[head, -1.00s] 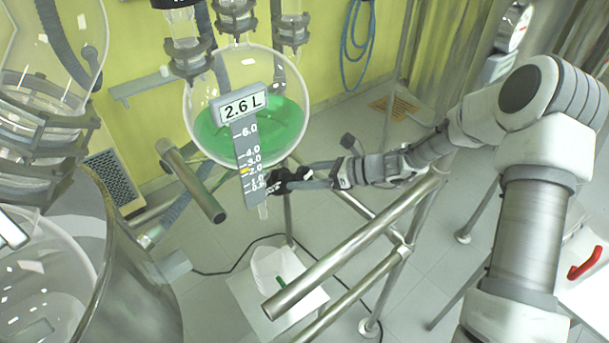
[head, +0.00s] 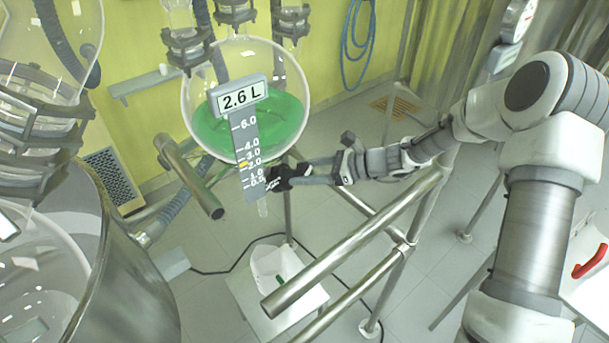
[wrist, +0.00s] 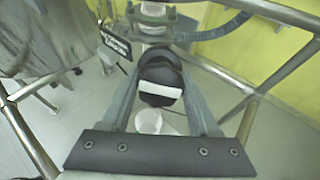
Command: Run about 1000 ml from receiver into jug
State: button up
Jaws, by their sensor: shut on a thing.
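The receiver (head: 290,75) is a round glass vessel holding green liquid (head: 255,128). Its display (head: 241,96) reads 2.6 L. Below the display is a scale plate (head: 247,150) with a yellow marker near 2.0. My gripper (head: 288,177) is shut on a black valve knob (head: 274,181) under the receiver. In the wrist view the knob (wrist: 160,75), with a white stripe, sits between the fingers of my gripper (wrist: 161,92). A clear outlet (head: 262,208) hangs below; I see no green stream. The whitish jug (head: 268,262) stands beneath, with a small green mark on it.
The jug stands on a white platform (head: 238,283). Metal rails (head: 340,250) cross in front of it and under my arm. A large steel vessel (head: 125,270) fills the lower left. A dark cable (head: 215,273) lies on the floor.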

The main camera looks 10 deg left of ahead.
jog(key=n+b, duration=0.1)
jog(key=n, duration=0.1)
jog(key=n+b, duration=0.2)
jog(key=n+g+b, duration=0.1)
jog(key=n, duration=0.1)
jog(key=shift+f, duration=0.25)
jog(key=n+b, duration=0.2)
jog(key=n, duration=0.1)
jog(key=n+b, duration=0.2)
jog(key=shift+n+g+h+b, duration=0.3)
jog(key=shift+n+b, duration=0.1)
jog(key=n+b, duration=0.4)
jog(key=n, duration=0.1)
jog(key=shift+h, duration=0.4)
jog(key=n+b, duration=0.3)
jog(key=n, duration=0.2)
jog(key=shift+r+h+b, duration=0.15)
jog(key=shift+h+b, duration=0.15)
jog(key=shift+b, duration=0.1)
jog(key=shift+n, duration=0.4)
jog(key=o, duration=1.4)
jog(key=shift+d+r, duration=0.1)
jog(key=p+v, duration=0.1)
jog(key=v, duration=0.6)
jog(key=shift+w+d+r, duration=0.1)
jog(key=shift+d+r, duration=0.05)
jog(key=shift+d, duration=0.05)
